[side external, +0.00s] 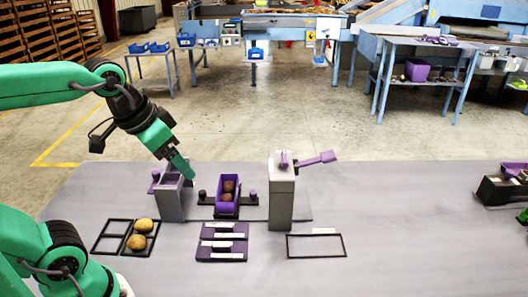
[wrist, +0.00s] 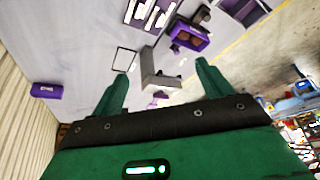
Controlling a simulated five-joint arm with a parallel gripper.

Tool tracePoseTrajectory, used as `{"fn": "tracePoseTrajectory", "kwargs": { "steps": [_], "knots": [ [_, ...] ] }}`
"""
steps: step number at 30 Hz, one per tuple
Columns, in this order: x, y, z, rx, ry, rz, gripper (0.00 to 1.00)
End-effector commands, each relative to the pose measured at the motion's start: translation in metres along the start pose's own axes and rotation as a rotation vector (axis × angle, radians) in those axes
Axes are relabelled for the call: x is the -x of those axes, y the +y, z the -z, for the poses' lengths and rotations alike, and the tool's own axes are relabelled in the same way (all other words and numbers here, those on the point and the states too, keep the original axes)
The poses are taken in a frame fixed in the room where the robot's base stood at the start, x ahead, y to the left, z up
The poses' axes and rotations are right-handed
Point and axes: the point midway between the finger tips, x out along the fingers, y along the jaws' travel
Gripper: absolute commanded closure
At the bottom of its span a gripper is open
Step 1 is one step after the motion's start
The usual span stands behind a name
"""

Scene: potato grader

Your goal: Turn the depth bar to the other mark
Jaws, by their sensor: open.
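The purple bar (side external: 316,159) sits on top of a tall grey post (side external: 281,200) right of centre in the side view. It reaches out to the right, tilted slightly up, and looks like the depth bar. I cannot make out its marks. My gripper (side external: 184,172) is well left of it, pointing down and right, near a shorter grey stand (side external: 172,203). In the wrist view my gripper (wrist: 160,76) has its fingers spread and empty. A grey post (wrist: 150,66) shows between and beyond them, with a purple part (wrist: 161,95) close by.
A purple tray (side external: 228,207) with brown potatoes lies between the stand and post. Purple plates (side external: 222,242), an empty black frame (side external: 316,257) and a frame pair (side external: 141,224) with yellow potatoes lie in front.

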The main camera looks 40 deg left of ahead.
Motion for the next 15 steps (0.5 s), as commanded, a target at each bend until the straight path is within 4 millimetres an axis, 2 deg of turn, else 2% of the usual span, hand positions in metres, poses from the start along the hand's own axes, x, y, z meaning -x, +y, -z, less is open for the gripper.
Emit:
{"fn": "tracePoseTrajectory", "kwargs": {
  "steps": [8, 15],
  "knots": [
    [0.002, 0.003, 0.056, -0.130, -0.083, -0.019, 0.22],
    [-0.005, 0.007, 0.104, -0.246, -0.153, -0.041, 0.22]
  ]
}}
